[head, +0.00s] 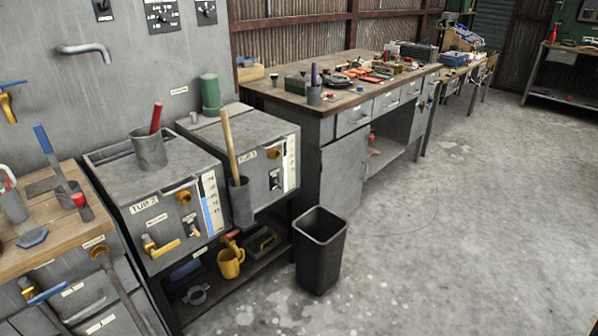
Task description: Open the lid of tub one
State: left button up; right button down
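Two grey box-shaped tubs stand side by side against the wall at the left. The nearer tub (170,205) has a label that reads TUB 2. The farther tub (262,150) has a smaller label that looks like TUB 3, but I cannot read it for sure. I see no label that clearly reads tub one. The tops of both tubs look closed. A grey cup with a red-handled tool (149,150) stands on the nearer tub's top. A grey holder with a wooden handle (241,203) is at the farther tub's front. Neither of my grippers is in view.
A wooden bench (40,235) with tools is at the left edge. A black bin (320,250) stands on the floor before the tubs. A yellow mug (231,262) is on the shelf below. A cluttered workbench (330,108) lies beyond. The floor at right is clear.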

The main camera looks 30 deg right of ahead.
aim_at(250, 130)
jog(key=u, duration=1.05)
jog(key=k, duration=0.15)
jog(key=z, duration=2.25)
jog(key=i, duration=0.9)
jog(key=u, duration=0.85)
jog(key=i, duration=1)
jog(key=u, duration=0.3)
